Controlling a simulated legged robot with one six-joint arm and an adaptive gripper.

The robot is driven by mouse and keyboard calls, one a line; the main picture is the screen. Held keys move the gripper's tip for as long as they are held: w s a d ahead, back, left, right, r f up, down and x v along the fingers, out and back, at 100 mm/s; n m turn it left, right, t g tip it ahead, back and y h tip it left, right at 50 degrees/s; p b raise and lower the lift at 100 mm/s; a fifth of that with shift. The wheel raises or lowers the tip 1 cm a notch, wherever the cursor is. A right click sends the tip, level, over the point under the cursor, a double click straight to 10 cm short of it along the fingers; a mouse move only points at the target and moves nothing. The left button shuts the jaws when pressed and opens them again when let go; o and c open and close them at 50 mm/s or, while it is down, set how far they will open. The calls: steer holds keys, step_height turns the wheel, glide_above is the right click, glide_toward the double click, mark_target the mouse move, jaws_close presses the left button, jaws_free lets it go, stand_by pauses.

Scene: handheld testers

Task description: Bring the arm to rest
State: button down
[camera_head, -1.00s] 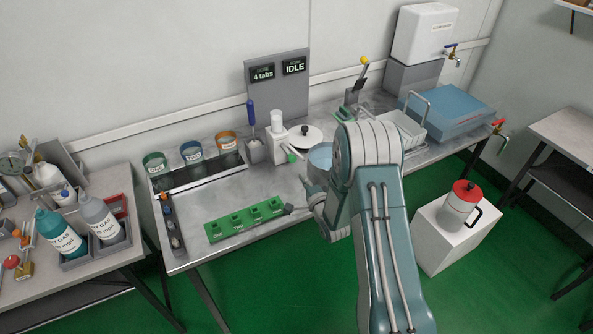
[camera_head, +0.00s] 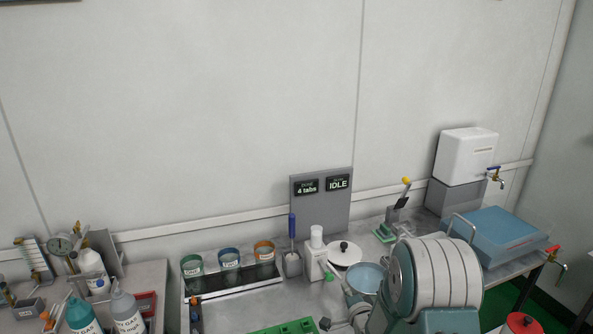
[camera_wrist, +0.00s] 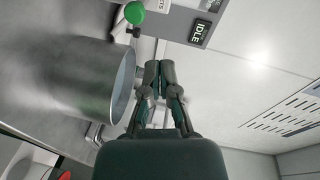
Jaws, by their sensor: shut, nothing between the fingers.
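My arm (camera_head: 435,280) is folded in the lower right of the head view, in front of the metal bench. My gripper (camera_wrist: 159,72) shows in the middle of the wrist view with its fingertips together and nothing between them. In the wrist view a large grey-blue round vessel (camera_wrist: 75,85) lies left of the fingers; a gap between them cannot be judged. In the head view most of the gripper is hidden or cut off at the bottom.
A panel reading IDLE (camera_head: 338,183) stands at the bench's back. A blue box (camera_head: 505,237) and white tank (camera_head: 466,157) are at right. The wall above is clear.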

steer(key=s+d+r+n+g+h, duration=0.1)
steer(key=s+r+n+g+h, duration=0.15)
steer(key=s+r, duration=0.4)
steer(key=s+d+r+n+g+h, duration=0.15)
steer(key=s+r+n, duration=0.25)
steer(key=r, duration=0.6)
steer(key=s+a+r+n+g, duration=0.1)
steer(key=s+r+n+g, duration=0.1)
steer(key=s, duration=1.1)
steer(key=s+a+r+n+g, duration=0.1)
steer(key=s+r+n+g, duration=0.2)
steer(key=s, duration=1)
steer(key=shift+n+g+y, duration=0.4)
steer(key=shift+n+g, duration=0.3)
steer(key=shift+n, duration=0.05)
